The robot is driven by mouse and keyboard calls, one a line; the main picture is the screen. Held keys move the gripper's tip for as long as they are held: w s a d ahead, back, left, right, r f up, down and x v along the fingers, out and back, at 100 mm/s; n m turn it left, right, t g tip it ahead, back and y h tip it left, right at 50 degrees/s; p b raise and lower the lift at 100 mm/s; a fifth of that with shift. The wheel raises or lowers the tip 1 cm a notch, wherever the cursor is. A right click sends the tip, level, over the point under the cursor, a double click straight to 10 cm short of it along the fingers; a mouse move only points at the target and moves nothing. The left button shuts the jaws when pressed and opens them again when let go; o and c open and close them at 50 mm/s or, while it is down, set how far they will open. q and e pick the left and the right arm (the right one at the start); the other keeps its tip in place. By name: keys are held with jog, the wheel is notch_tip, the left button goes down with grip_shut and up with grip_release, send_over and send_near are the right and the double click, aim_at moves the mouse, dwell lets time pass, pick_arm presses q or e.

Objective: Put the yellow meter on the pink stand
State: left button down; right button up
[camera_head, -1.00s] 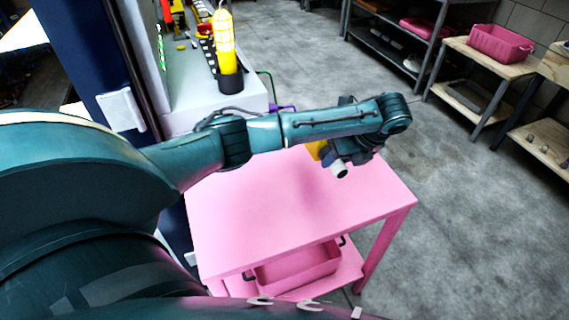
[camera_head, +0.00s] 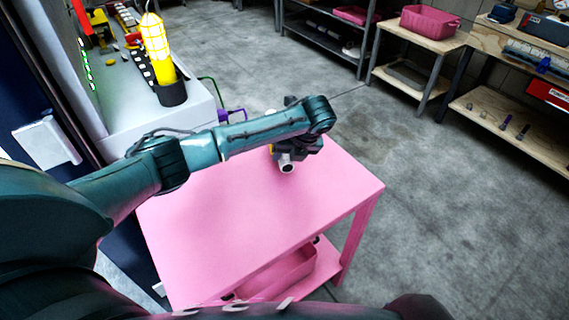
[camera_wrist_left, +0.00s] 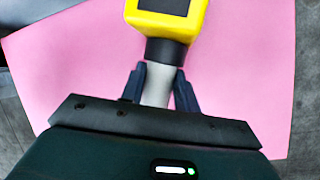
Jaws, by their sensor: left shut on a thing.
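The yellow meter (camera_wrist_left: 190,27) has a dark screen, a black collar and a light grey neck in the left wrist view. My left gripper (camera_wrist_left: 159,82) is shut on that neck. The pink stand (camera_head: 235,215) is a table with a flat, empty top and a lower shelf. In the head view my left gripper (camera_head: 288,152) is over the far part of the stand's top, and my arm hides most of the meter. The left wrist view shows the pink top behind the meter; I cannot tell whether they touch. My right gripper is not in view.
A pink bin (camera_head: 285,273) sits on the stand's lower shelf. A lit yellow lamp (camera_head: 156,45) stands in a black holder on the grey counter (camera_head: 190,105) at left. Wooden shelves with a pink crate (camera_head: 430,22) are at the back right. Open concrete floor lies between.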

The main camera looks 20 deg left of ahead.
pick_arm(q)
notch_tip(320, 180, down, 3)
jog(key=shift+r, duration=0.1)
jog(key=c, duration=1)
grip_release()
jog(key=shift+c, duration=0.2)
